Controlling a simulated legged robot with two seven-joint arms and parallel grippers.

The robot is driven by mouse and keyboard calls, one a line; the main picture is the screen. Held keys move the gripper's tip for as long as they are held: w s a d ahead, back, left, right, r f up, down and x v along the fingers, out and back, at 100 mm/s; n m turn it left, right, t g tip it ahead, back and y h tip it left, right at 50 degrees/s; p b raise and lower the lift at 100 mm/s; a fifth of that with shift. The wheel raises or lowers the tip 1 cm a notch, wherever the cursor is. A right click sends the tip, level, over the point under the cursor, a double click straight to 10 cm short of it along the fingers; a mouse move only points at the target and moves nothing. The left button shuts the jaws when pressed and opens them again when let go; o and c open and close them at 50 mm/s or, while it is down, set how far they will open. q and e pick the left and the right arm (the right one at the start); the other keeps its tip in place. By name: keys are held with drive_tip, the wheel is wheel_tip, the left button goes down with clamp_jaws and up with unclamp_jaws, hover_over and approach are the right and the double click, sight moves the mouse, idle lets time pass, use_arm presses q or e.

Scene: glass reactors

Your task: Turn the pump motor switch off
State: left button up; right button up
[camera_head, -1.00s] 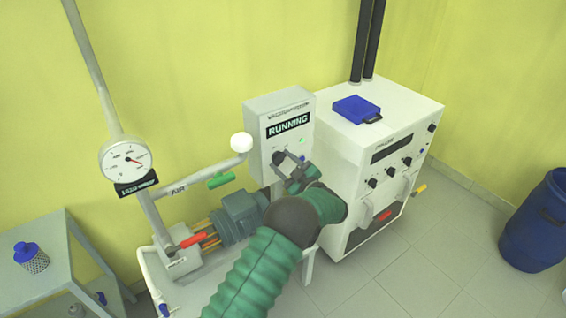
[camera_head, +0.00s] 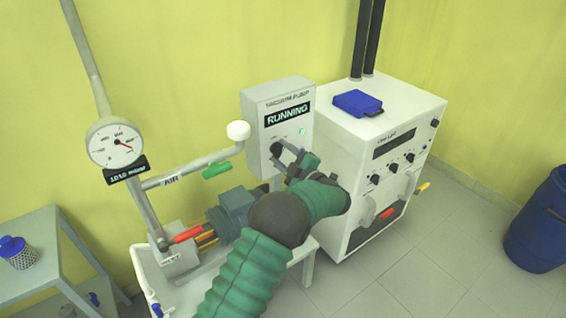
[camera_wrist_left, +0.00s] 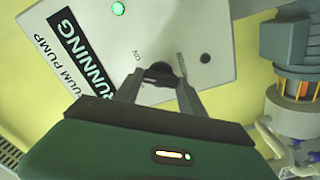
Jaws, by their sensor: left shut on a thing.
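The vacuum pump control box (camera_head: 262,110) is pale grey and hangs on the wall side. Its black sign reads RUNNING (camera_head: 287,115), and a green light (camera_head: 302,132) glows on its face. The black rotary switch knob (camera_wrist_left: 158,74) sits on the box face, with ON lettering beside it in the left wrist view. My left gripper (camera_head: 284,150) reaches the box face, and in the left wrist view its two fingers (camera_wrist_left: 156,88) are shut on the knob, one on each side. My right gripper is not in view.
The pump motor (camera_head: 232,207) stands on a bench below the box, with a red handle (camera_head: 187,234) and a green handle (camera_head: 216,170) on its piping. A white cabinet (camera_head: 345,135) stands close on the right. A gauge (camera_head: 115,143) is at left.

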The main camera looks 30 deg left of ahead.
use_arm(q)
drive_tip(key=n+b, duration=0.5)
drive_tip(key=b, duration=0.1)
drive_tip(key=shift+a+n+b, duration=0.15)
drive_tip(key=shift+n+b, duration=0.15)
drive_tip(key=shift+b, duration=0.05)
drive_tip(key=shift+r+n+b, duration=0.1)
drive_tip(key=shift+n+b, duration=0.5)
drive_tip(key=o, duration=1.4)
drive_tip(key=shift+w+a+f, duration=0.1)
drive_tip(key=shift+a+f, duration=0.1)
drive_tip(key=shift+c, duration=0.2)
drive_tip(key=shift+d, duration=0.1)
